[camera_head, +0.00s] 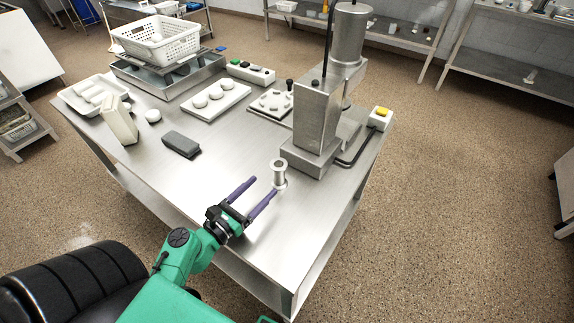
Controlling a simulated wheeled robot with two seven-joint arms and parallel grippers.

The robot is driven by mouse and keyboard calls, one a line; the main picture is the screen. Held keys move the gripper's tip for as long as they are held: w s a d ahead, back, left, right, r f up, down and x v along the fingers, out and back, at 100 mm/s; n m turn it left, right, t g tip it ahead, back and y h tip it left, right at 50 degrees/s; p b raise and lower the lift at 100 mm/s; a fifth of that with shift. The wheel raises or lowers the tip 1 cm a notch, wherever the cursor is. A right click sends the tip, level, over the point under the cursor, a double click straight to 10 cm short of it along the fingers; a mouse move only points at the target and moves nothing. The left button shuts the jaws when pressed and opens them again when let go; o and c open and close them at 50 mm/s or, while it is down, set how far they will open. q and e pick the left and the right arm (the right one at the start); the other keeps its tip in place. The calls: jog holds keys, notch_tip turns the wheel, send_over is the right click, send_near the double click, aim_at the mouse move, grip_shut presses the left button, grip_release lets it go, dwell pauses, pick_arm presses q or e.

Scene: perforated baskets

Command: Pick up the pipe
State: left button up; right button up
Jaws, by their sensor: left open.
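The pipe (280,174) is a short, shiny metal cylinder with a ring-like top. It stands upright on the steel table (225,178), in front of the tall metal machine. My left gripper (264,187) reaches in from the lower left with its two purple fingers spread apart and nothing between them. The right-hand fingertip is close to the pipe's base, and the other finger is to the left of the pipe. I cannot tell whether the near fingertip touches it. My right gripper is not in view.
The metal machine (317,110) stands just behind the pipe, with a yellow-button box (380,119) to its right. A dark grey block (181,144), a white board (216,101) and a white basket (157,40) are farther back. The table's front right corner is clear.

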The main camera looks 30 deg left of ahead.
aim_at(284, 160)
pick_arm(q)
jog(key=w, duration=0.2)
jog(key=w+p, duration=0.1)
jog(key=w+d+p, duration=0.1)
jog(key=w, duration=0.1)
jog(key=shift+w+r, duration=0.3)
jog(key=shift+r, duration=0.1)
jog(key=w, duration=0.1)
jog(key=w+p, duration=0.1)
jog(key=w, duration=0.1)
jog(key=w+d, duration=0.1)
jog(key=w, duration=0.1)
jog(key=shift+w+f, duration=0.1)
jog(key=shift+w, duration=0.15)
jog(key=shift+w+f, duration=0.2)
jog(key=shift+w, duration=0.2)
grip_shut()
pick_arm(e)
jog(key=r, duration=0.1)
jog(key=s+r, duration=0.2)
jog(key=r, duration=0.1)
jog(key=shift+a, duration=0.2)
